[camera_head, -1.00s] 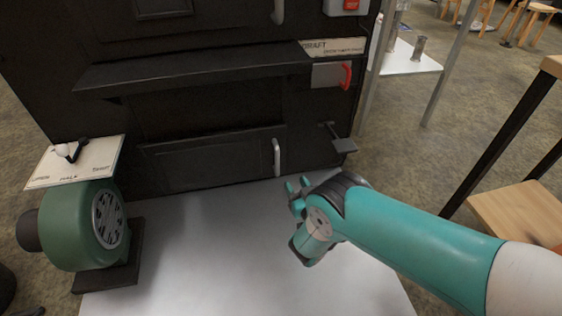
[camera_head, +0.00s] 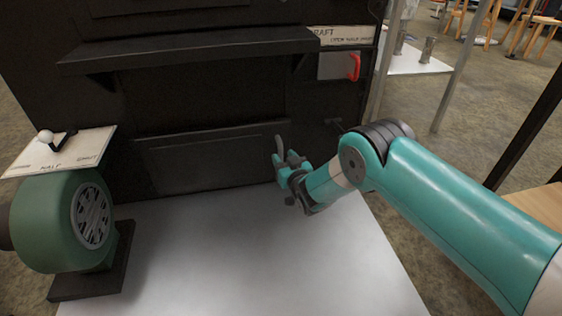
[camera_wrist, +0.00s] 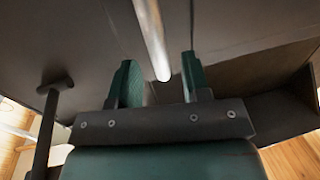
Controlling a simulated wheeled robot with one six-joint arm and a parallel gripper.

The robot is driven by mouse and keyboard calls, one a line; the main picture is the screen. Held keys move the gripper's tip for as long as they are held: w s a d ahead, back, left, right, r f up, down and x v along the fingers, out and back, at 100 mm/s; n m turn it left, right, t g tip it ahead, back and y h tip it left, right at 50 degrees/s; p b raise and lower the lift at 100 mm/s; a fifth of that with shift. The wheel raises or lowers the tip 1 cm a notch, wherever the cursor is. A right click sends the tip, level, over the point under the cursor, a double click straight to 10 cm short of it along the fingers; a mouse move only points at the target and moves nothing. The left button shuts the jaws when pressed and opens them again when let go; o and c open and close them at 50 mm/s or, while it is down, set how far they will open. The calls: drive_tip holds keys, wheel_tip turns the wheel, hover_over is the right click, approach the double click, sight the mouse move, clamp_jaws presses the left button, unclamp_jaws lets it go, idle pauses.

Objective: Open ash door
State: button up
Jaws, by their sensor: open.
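The ash door (camera_head: 205,160) is the low dark panel on the front of the black evaporator and looks closed. Its upright silver handle (camera_head: 279,146) is at the door's right edge, with its lower part hidden by my gripper (camera_head: 284,164). In the wrist view, the handle (camera_wrist: 151,35) comes down between the two green fingers of my gripper (camera_wrist: 157,65). The fingers are apart, with one on each side of the bar and visible gaps to it. My gripper is open and holds nothing.
A dark shelf (camera_head: 190,55) juts out above the door. A green blower (camera_head: 60,222) stands at left on the pale platform (camera_head: 230,260). A red handle (camera_head: 354,67) is at upper right. A dark T-shaped lever (camera_wrist: 52,105) is beside my gripper in the wrist view.

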drive_tip(key=shift+b+x, duration=0.5)
drive_tip(key=shift+x, duration=0.55)
drive_tip(key=shift+w+a, duration=0.15)
drive_tip(key=shift+w, duration=0.15)
drive_tip(key=shift+c, duration=0.4)
clamp_jaws()
